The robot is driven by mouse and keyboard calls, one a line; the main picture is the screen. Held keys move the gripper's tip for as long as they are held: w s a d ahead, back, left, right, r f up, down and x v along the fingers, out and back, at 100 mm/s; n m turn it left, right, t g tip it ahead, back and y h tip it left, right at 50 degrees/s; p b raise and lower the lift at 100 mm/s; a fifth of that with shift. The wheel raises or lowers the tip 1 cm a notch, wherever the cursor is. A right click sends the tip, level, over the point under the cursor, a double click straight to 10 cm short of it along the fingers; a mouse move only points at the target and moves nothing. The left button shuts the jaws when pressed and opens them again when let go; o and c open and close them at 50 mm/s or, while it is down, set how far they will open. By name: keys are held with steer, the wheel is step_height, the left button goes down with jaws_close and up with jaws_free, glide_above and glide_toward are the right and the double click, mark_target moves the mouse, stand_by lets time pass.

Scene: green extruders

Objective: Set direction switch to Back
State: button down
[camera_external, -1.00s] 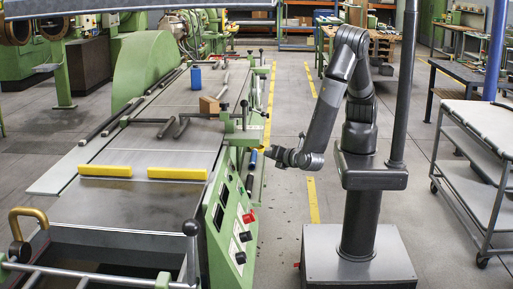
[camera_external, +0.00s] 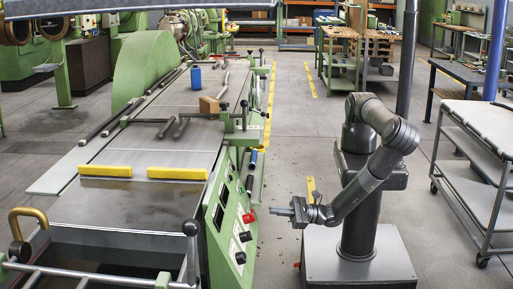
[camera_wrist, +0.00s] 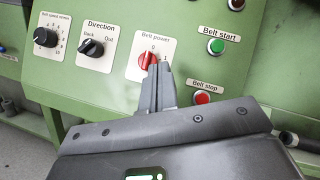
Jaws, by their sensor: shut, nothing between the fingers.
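The direction switch (camera_wrist: 91,48) is a black knob on a white plate on the green panel, left of centre in the wrist view. Its plate is marked Back on the left and Out on the right. I cannot tell surely which one the knob points to. My gripper (camera_wrist: 159,68) is shut and empty. Its fingertips overlap the lower edge of the red belt power knob (camera_wrist: 148,60), right of the direction switch; contact is unclear. In the external view my gripper (camera_external: 275,211) points left at the panel (camera_external: 230,220).
The black belt speed knob (camera_wrist: 45,37) is left of the direction switch. A green belt start button (camera_wrist: 216,46) and a red belt stop button (camera_wrist: 203,98) are on the right. A grey cart (camera_external: 475,165) stands right of my base, with open floor between.

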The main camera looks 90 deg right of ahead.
steer(key=s+a+f+n+g+y, duration=0.3)
steer(key=f+n+y, duration=0.2)
steer(key=n, duration=0.3)
steer(key=shift+f+y, duration=0.15)
steer(key=shift+y, duration=0.45)
glide_toward(248, 232)
steer(key=w+d+f, duration=0.1)
steer(key=w+f, duration=0.1)
steer(key=w, duration=0.2)
steer(key=a+r, duration=0.1)
steer(key=w+a+r, duration=0.1)
steer(key=a, duration=0.1)
steer(key=shift+w+a, duration=0.15)
steer(key=shift+w, duration=0.05)
steer(key=shift+w+r+n+g+y, duration=0.1)
steer(key=shift+r+n+g+y, duration=0.2)
steer(key=shift+n+g, duration=0.55)
